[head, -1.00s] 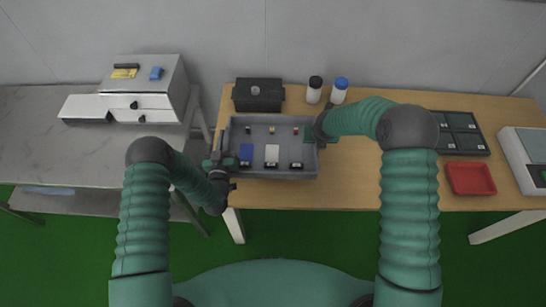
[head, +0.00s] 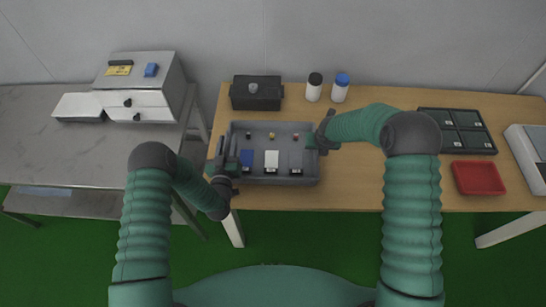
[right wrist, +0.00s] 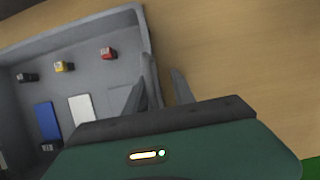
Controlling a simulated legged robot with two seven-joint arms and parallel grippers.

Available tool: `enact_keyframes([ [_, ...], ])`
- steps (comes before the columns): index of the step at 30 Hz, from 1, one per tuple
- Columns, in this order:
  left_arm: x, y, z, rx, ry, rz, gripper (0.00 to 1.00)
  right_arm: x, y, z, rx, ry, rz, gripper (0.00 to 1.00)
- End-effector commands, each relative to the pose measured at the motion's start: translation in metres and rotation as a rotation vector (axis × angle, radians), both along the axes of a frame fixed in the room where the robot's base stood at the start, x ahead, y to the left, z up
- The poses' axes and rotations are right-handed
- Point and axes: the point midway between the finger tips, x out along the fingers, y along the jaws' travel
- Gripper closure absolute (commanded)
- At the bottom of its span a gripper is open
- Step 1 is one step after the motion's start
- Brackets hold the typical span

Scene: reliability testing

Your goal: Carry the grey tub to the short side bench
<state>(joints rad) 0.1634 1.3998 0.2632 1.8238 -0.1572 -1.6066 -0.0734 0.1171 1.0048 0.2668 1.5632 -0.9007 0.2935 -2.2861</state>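The grey tub (head: 275,181) sits on or just above the wooden bench near its front edge, toward the left end. Inside are blue, white and grey flat pieces and several small blocks; it also shows in the right wrist view (right wrist: 125,22). My left gripper (head: 230,166) is at the tub's left wall; its fingers are too small and dark to read. My right gripper (head: 322,140) is at the right wall. In the right wrist view its fingers (right wrist: 158,85) stand apart on either side of the wall, with a gap outside. The short side bench (head: 60,155) is the grey-topped one on the left.
A white drawer unit (head: 145,85) and white tray (head: 78,107) stand on the side bench, whose front is clear. On the wooden bench (head: 385,190) are a black box (head: 257,93), two bottles (head: 340,90), a dark divided tray (head: 458,131) and a red tray (head: 478,178).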

Motion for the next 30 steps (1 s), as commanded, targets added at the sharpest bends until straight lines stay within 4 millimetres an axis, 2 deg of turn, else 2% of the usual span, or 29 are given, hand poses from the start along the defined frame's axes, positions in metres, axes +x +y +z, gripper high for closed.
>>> enact_keyframes([
  [5, 0.0, 0.002, 0.0, -0.002, 0.0, 0.001, 0.67, 0.0, 0.001, 0.0, -0.003, 0.0, 0.0, 0.7],
  [8, -0.008, 0.003, -0.001, -0.002, 0.003, 0.0, 0.67, 0.0, 0.001, 0.001, -0.004, 0.0, -0.001, 0.7],
  [11, -0.026, 0.003, -0.002, -0.003, 0.004, 0.0, 0.67, 0.0, 0.002, 0.001, -0.005, -0.001, 0.0, 0.7],
  [18, -0.088, 0.002, -0.003, 0.0, 0.007, -0.001, 0.67, 0.0, 0.001, 0.001, -0.004, 0.0, -0.002, 0.7],
  [21, -0.106, 0.001, -0.002, 0.002, 0.005, -0.002, 0.67, 0.0, 0.0, 0.0, -0.004, 0.0, -0.002, 0.7],
  [26, -0.119, 0.002, -0.001, 0.002, 0.003, -0.002, 0.67, 0.0, 0.0, 0.003, -0.004, -0.001, -0.002, 0.7],
  [30, -0.12, 0.002, -0.001, 0.003, 0.002, 0.0, 0.67, -0.007, 0.001, 0.024, -0.004, -0.004, -0.002, 0.7],
])
